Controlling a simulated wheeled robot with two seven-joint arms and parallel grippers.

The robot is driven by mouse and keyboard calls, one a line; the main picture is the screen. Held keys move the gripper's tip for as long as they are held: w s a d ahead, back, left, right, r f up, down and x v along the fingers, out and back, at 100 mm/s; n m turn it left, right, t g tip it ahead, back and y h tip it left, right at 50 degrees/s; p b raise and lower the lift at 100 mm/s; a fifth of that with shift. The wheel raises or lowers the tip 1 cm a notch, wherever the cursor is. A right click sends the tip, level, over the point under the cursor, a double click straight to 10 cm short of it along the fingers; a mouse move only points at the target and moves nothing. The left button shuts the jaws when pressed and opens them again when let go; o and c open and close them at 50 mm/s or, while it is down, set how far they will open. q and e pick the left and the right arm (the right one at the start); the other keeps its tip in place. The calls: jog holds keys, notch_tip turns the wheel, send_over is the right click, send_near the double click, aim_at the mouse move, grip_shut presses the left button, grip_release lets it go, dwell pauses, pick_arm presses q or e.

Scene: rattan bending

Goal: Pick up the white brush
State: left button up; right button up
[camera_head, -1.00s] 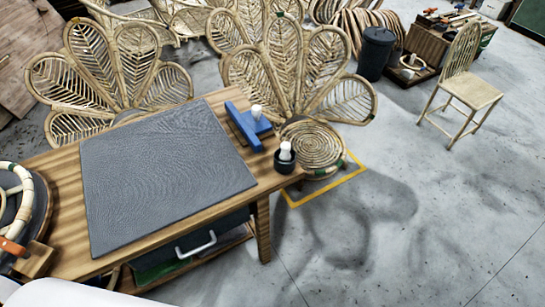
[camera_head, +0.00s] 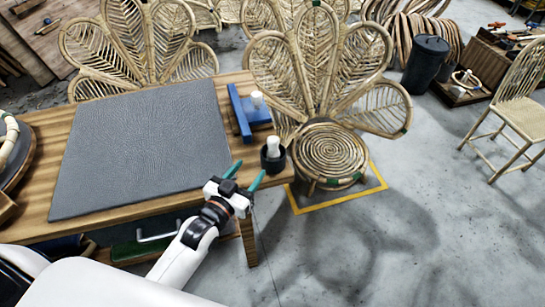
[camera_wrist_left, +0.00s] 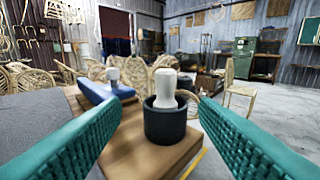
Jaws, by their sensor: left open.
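The white brush (camera_head: 273,146) stands upright in a black round holder (camera_head: 272,160) at the table's right end. In the left wrist view, the white brush (camera_wrist_left: 165,85) and its black holder (camera_wrist_left: 165,122) are in the middle, ahead of and between my green fingers. My left gripper (camera_head: 247,176) is open and empty, with its fingertips just in front of the holder in the head view. In the left wrist view its fingers (camera_wrist_left: 165,130) are spread wide to each side, apart from the brush. The brush's lower part is hidden inside the holder. My right gripper does not show.
A grey mat (camera_head: 140,140) covers most of the wooden table (camera_head: 40,232). A rattan peacock chair (camera_head: 330,150) stands close beyond the table's right end.

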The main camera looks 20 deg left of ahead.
aim_at(270, 145)
pick_arm(q)
jog(key=shift+t, duration=0.4)
jog(key=shift+w+d+p, duration=0.15)
jog(key=shift+w+d, duration=0.4)
jog(key=shift+w, duration=1.5)
jog(key=shift+w+d+p, duration=0.2)
jog(key=shift+w+d, duration=0.3)
jog(key=shift+w, duration=1.5)
jog(key=shift+w+d+p, duration=0.15)
jog(key=shift+w+d, duration=0.4)
jog(key=shift+w, duration=1.5)
jog(key=shift+r, duration=0.1)
jog(key=shift+c, duration=0.5)
jog(key=c, duration=1)
jog(key=shift+o, duration=0.2)
